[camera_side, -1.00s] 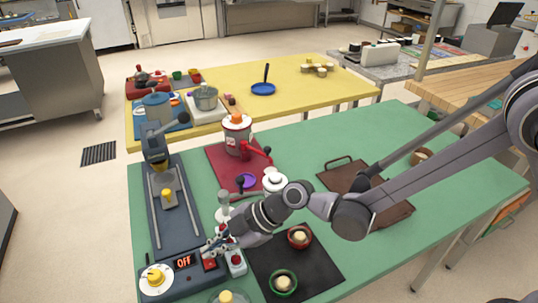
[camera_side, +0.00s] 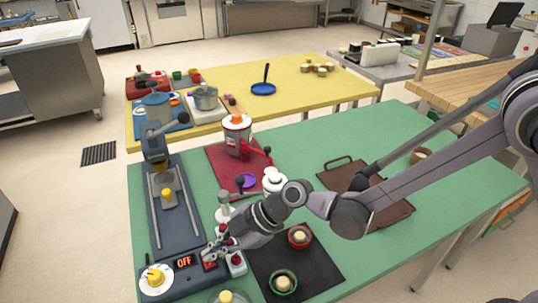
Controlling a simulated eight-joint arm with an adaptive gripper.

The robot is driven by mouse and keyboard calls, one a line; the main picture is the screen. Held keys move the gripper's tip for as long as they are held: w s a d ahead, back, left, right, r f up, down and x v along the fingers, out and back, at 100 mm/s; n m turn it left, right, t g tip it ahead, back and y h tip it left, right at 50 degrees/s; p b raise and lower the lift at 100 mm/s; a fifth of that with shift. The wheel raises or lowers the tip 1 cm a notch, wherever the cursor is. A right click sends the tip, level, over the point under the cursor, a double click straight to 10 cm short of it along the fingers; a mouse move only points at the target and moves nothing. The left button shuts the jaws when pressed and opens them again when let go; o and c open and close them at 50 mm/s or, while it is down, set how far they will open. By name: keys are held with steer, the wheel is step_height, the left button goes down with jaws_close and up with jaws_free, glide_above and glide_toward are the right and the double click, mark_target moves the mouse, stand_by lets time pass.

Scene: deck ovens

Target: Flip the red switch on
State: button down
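The red switch (camera_side: 209,266) is at the front right end of the dark blue-grey machine (camera_side: 160,215). A small display (camera_side: 183,262) to its left reads OFF in red. My gripper (camera_side: 213,251) points down and left, just above and behind the switch. It hides part of the switch, and I cannot tell whether it touches. The fingers are too small to tell whether they are open or shut.
A white dial (camera_side: 156,280) with a yellow knob is left of the display. A pale box with a red button (camera_side: 236,263) stands close right of the switch. A black mat (camera_side: 318,273) with two small bowls lies further right.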

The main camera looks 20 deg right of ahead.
steer(key=shift+s, duration=0.4)
steer(key=shift+s+r, duration=0.15)
steer(key=shift+r, duration=0.25)
steer(key=r, duration=0.1)
steer(key=s+r, duration=0.1)
steer(key=r, duration=0.1)
steer(key=shift+s+r, duration=0.15)
steer(key=v, duration=0.9)
steer(key=shift+s+d, duration=0.25)
steer(key=shift+d, duration=0.1)
steer(key=shift+w+d+r+t, duration=0.1)
steer(key=shift+w+r+t, duration=0.2)
steer(key=shift+w, duration=0.4)
steer(key=shift+f, duration=0.15)
